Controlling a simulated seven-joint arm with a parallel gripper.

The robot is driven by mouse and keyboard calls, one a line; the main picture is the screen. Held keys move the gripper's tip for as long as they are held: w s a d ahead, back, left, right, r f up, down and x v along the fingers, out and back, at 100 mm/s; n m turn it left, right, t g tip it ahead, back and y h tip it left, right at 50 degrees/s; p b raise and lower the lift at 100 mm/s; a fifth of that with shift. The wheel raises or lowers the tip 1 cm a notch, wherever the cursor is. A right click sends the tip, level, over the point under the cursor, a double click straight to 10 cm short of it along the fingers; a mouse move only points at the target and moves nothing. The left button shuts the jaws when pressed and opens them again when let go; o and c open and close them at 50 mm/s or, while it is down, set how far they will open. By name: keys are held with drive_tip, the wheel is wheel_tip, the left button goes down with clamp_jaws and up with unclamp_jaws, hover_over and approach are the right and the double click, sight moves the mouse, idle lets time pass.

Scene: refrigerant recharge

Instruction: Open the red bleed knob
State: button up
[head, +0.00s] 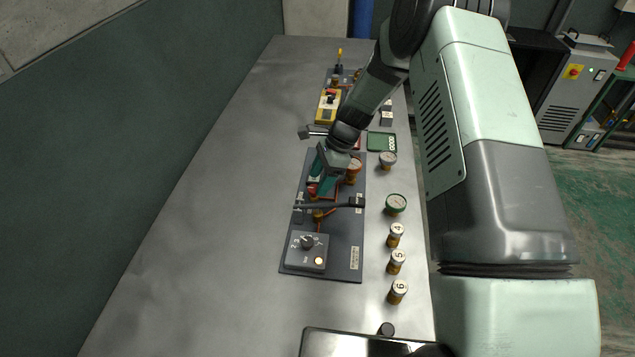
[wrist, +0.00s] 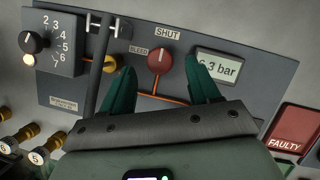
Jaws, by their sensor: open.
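The red bleed knob (wrist: 159,62) is on the dark panel (wrist: 90,98) in the wrist view. Its white mark points up toward the SHUT label, and a BLEED label is at its left. My gripper (wrist: 161,78) is open, with one green finger on each side of the knob; I cannot tell whether either touches it. In the head view, my gripper (head: 324,184) is low over the panel (head: 343,240), and part of the red knob (head: 312,189) shows beside it. A display (wrist: 219,68) reads 6.3 bar, partly covered by the right finger.
A grey bar (wrist: 97,65) stands just left of my left finger. A grey numbered dial box (head: 306,251) is at the panel's near end. The table's left side (head: 200,230) is clear.

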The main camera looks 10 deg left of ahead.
drive_tip(key=shift+x, duration=1.1)
drive_tip(key=c, duration=1)
drive_tip(key=shift+c, duration=0.2)
